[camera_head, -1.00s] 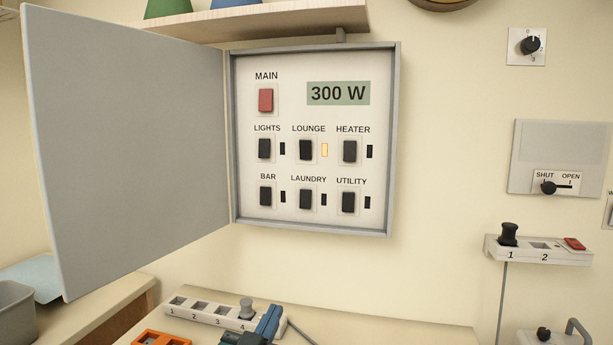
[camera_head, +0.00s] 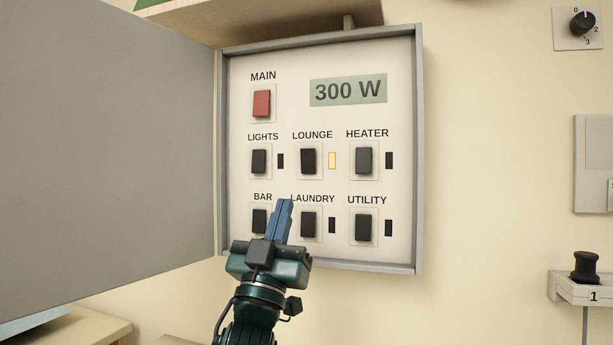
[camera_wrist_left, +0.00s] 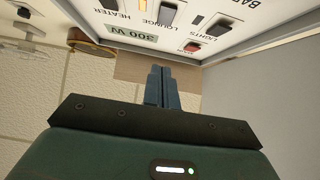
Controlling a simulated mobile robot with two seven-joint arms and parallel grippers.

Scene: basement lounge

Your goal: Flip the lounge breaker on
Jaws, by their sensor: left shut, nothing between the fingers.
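The lounge breaker (camera_head: 308,161) is a black rocker switch in the middle of the upper row of the open breaker panel (camera_head: 290,120). The small lamp (camera_head: 332,161) beside it is lit yellow. The display (camera_head: 348,90) reads 300 W. My left gripper (camera_head: 284,205) is shut and empty, its fingertips in front of the panel between the bar switch (camera_head: 260,220) and the laundry switch (camera_head: 308,224), below the lounge breaker. In the left wrist view the shut fingers (camera_wrist_left: 161,72) point toward the panel, with the lounge breaker (camera_wrist_left: 167,13) beyond them. My right gripper is not in view.
The grey panel door (camera_head: 105,150) stands open on the left. A red main switch (camera_head: 261,103) is at the top left of the panel. Lights (camera_head: 259,161), heater (camera_head: 364,160) and utility (camera_head: 363,227) switches have dark lamps. A shelf (camera_head: 240,25) hangs above.

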